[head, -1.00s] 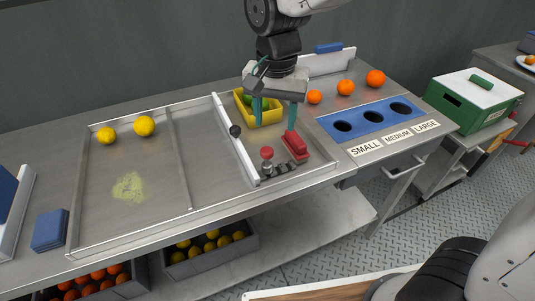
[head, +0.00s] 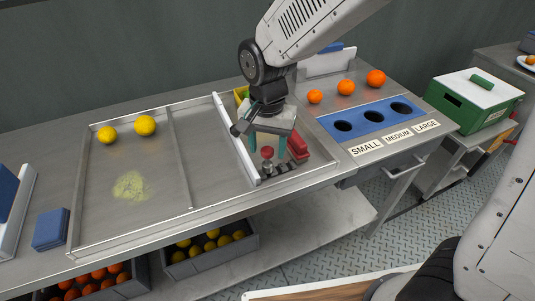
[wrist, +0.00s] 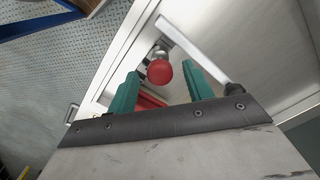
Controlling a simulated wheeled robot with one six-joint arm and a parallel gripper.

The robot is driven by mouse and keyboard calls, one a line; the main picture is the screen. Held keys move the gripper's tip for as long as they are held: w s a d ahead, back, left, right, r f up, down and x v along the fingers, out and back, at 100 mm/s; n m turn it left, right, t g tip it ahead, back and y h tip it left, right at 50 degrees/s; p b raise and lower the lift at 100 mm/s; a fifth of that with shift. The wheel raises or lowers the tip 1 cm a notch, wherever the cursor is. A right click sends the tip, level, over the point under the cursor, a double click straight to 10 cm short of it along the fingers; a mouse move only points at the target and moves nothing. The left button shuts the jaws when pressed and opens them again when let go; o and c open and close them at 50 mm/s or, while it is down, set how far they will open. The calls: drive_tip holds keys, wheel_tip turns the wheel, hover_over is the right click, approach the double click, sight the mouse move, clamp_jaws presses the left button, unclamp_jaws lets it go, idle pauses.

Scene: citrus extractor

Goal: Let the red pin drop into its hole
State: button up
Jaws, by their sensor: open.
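The red pin shows its round red head (head: 267,153) above a metal collar at the front end of a white bar, on the steel worktop. In the wrist view the red head (wrist: 159,71) lies between the two teal fingers, with gaps on both sides. My gripper (head: 267,147) is open, pointing down close over the pin, and holds nothing. The wrist view also shows its spread fingers (wrist: 161,76). The pin's shaft and hole are hidden, so I cannot tell how deep it sits.
The white bar (head: 247,160) with a black knob stands left of my gripper. A red block (head: 298,148) is close on the right. A dark strip (head: 285,168) lies in front. A yellow tray (head: 239,95) is partly hidden behind my arm. The left tray floor (head: 90,190) is mostly clear.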

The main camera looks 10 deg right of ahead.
drive_tip(key=c, duration=0.9)
drive_tip(key=shift+f, duration=0.65)
drive_tip(key=o, duration=0.9)
drive_tip(key=shift+o, duration=0.2)
